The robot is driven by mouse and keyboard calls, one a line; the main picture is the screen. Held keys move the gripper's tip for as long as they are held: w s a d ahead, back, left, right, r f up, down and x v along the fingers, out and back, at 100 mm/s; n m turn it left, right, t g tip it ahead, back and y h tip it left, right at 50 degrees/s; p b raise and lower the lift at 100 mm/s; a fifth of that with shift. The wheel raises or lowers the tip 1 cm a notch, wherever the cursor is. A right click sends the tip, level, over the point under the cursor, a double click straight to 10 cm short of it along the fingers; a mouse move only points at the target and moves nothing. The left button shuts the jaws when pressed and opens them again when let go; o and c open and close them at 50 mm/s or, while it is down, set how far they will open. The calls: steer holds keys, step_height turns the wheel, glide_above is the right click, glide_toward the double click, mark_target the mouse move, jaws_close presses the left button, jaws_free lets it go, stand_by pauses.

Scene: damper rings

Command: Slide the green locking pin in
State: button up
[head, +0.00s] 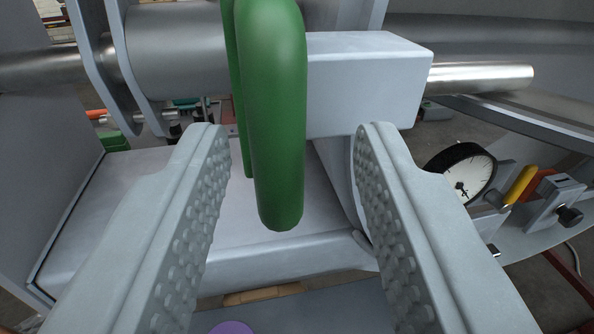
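The green locking pin (275,125) shows as a thick rounded green handle in the upper middle of the head view. It hangs in front of a grey metal block (375,80). A bare metal rod (485,78) sticks out of the block's right side; I cannot tell whether it belongs to the pin. My gripper (285,150) is open, with one studded finger on each side of the handle's lower end. A gap shows between the handle and each finger in the picture.
A round dial gauge (462,180) sits at the right, beside a yellow-handled clamp (520,185). Grey flanges (108,65) and a large cylinder (175,45) stand at the upper left. A flat grey box surface (130,200) lies below and behind the handle.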

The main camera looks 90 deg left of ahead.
steer(key=w+d, duration=0.1)
steer(key=d, duration=1.3)
steer(key=shift+w, duration=0.1)
steer(key=s+a+m+t+h, duration=0.3)
steer(key=s+m+t+h, duration=0.55)
steer(key=s, duration=0.85)
steer(key=s+d+r+m+t+h, duration=0.1)
steer(key=s+d+m+t+h, duration=0.2)
steer(key=s, duration=0.6)
steer(key=s+d+r+m+t+h, duration=0.1)
steer(key=s+d+m+t+h, duration=0.1)
steer(key=s, duration=0.7)
steer(key=s+d+r+m+t+h, duration=0.2)
steer(key=s+d+m+t+h, duration=0.1)
steer(key=s, duration=0.7)
steer(key=shift+d+m+t+h, duration=0.3)
steer(key=shift+m+t+h, duration=0.45)
steer(key=shift+m+t, duration=0.5)
steer(key=shift+r, duration=0.1)
